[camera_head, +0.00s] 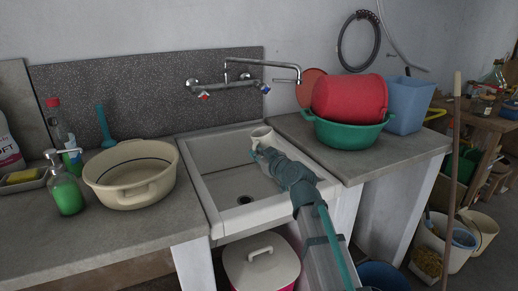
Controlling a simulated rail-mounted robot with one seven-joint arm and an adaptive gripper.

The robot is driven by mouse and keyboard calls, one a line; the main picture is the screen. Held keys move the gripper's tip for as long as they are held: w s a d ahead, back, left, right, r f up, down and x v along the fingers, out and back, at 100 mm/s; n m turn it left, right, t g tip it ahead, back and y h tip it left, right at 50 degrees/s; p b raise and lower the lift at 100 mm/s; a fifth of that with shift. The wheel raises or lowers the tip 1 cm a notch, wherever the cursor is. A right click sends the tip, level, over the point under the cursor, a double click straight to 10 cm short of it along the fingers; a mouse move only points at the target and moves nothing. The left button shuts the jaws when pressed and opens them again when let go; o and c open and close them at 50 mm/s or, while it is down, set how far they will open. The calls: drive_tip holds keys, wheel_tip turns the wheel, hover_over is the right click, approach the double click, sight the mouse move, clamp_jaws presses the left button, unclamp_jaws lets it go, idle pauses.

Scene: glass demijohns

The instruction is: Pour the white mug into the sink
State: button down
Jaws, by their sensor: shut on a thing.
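The white mug (263,135) is over the back right part of the white sink (205,186), in front of the tap. My gripper (260,149) reaches in from the lower right and is shut on the mug. The gripper hides part of the mug's near side. The mug's exact tilt and contents cannot be told. The sink basin below looks empty, and its dark drain (244,199) shows near the front.
A beige basin (130,175) and a green soap bottle (67,190) stand on the left counter. A red tub (348,98), green basin (347,130) and blue bucket (408,104) stand on the right counter.

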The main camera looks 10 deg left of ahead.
drive_tip(key=shift+a+p, duration=0.15)
drive_tip(key=shift+p, duration=0.25)
drive_tip(key=shift+s+a+r+n+h+p, duration=0.2)
drive_tip(key=shift+a+n+h+p, duration=0.5)
drive_tip(key=shift+p, duration=1.85)
drive_tip(key=f+n+p, duration=0.1)
drive_tip(key=p, duration=0.1)
drive_tip(key=f+p, duration=0.2)
drive_tip(key=shift+s+a+n, duration=0.2)
drive_tip(key=shift+a+n, duration=0.15)
drive_tip(key=shift+n, duration=0.05)
drive_tip(key=shift+f+n+g+h+p, duration=0.35)
drive_tip(key=shift+n+h+p, duration=0.2)
drive_tip(key=shift+p, duration=1.3)
drive_tip(key=shift+f+n+h+p, duration=0.45)
drive_tip(key=shift+f+n+p, duration=0.15)
drive_tip(key=shift+p, duration=1.95)
drive_tip(key=shift+d+f+n+h+p, duration=0.1)
drive_tip(key=shift+f+n+h+p, duration=0.35)
drive_tip(key=shift+f+p, duration=1.5)
drive_tip(key=shift+r+n+h+p, duration=0.4)
drive_tip(key=shift+r+p, duration=0.45)
drive_tip(key=shift+p, duration=0.8)
